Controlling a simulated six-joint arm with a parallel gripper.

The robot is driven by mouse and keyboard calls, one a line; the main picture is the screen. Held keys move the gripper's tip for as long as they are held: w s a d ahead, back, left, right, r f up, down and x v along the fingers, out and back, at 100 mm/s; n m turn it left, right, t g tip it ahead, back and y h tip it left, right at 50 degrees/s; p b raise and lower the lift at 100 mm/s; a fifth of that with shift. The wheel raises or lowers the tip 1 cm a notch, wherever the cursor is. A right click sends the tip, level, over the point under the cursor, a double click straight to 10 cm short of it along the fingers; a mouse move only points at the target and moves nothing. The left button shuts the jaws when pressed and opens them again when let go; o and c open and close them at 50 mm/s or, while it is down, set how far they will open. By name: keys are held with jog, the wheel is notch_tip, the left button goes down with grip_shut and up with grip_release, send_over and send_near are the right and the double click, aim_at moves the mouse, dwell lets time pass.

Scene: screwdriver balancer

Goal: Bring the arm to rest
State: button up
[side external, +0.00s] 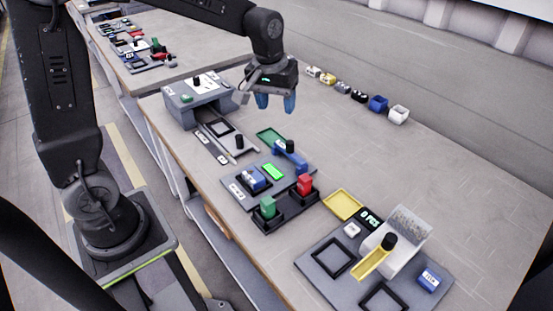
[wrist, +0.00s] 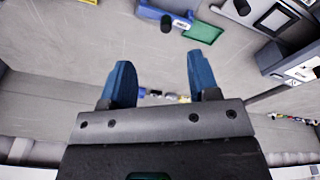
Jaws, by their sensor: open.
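My gripper (side external: 275,102) hangs in the air above the table (side external: 330,150), its two blue fingers pointing down. In the wrist view the blue fingertips of my gripper (wrist: 159,68) are spread apart with only bare table and distant small blocks between them. It is open and empty, touching nothing. My arm reaches over the table from the left.
Below and left stands a grey station (side external: 198,98). Several small blocks line the back. The table's middle right is clear.

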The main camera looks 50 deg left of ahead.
jog(key=s+d+r+m+t, duration=0.1)
jog(key=s+d+r+m, duration=0.1)
jog(key=s, duration=0.7)
jog(key=s+d+r+m+t, duration=0.1)
jog(key=s+r+m+t, duration=0.1)
jog(key=s, duration=0.8)
jog(key=shift+s+d+r+m+t, duration=0.3)
jog(key=shift+d+r+m, duration=0.1)
jog(key=shift+r+m, duration=0.55)
